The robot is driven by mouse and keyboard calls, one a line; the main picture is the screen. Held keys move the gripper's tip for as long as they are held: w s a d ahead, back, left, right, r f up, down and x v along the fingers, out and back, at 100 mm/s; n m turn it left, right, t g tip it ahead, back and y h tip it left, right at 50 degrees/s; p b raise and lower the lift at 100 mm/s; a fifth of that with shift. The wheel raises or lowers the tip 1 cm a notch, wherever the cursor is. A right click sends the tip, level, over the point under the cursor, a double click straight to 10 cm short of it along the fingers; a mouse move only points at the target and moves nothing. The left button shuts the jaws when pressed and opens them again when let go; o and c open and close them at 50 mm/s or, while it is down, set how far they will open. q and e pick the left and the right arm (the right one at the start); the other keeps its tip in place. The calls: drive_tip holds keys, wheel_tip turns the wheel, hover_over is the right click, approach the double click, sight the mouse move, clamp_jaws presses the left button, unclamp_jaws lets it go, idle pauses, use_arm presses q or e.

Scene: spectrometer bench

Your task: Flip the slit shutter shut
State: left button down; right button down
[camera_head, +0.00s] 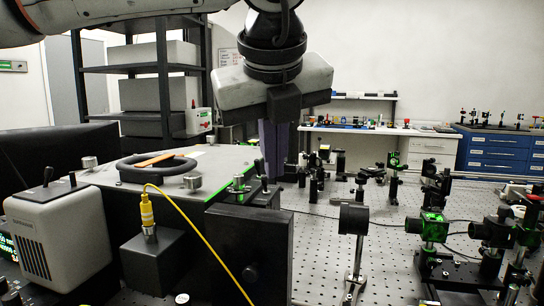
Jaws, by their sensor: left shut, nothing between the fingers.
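My left gripper (275,175) comes down from the top of the view, fingers pointing down, shut and empty. It is over the right back corner of the spectrometer housing (225,163), a dark box with a grey top plate. Green-lit small parts (240,185) sit at the housing's right end, just in front of the fingers. The slit shutter is probably among them, but I cannot make out its flap or its position. I cannot tell whether the fingers touch anything there. My right gripper is not in view.
A black ring (158,167) with an orange strip lies on the housing's top. A yellow cable (195,228) runs down its front. A beige device (60,228) stands at left.

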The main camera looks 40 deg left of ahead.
sight(265, 184)
use_arm(q)
drive_tip(key=w+a+f, duration=0.1)
drive_tip(key=a, duration=0.1)
drive_tip(key=w+a+f, duration=0.2)
drive_tip(key=w+a+f+p, duration=0.1)
drive_tip(key=a+f, duration=0.1)
drive_tip(key=shift+w+a, duration=0.1)
drive_tip(key=shift+w, duration=0.25)
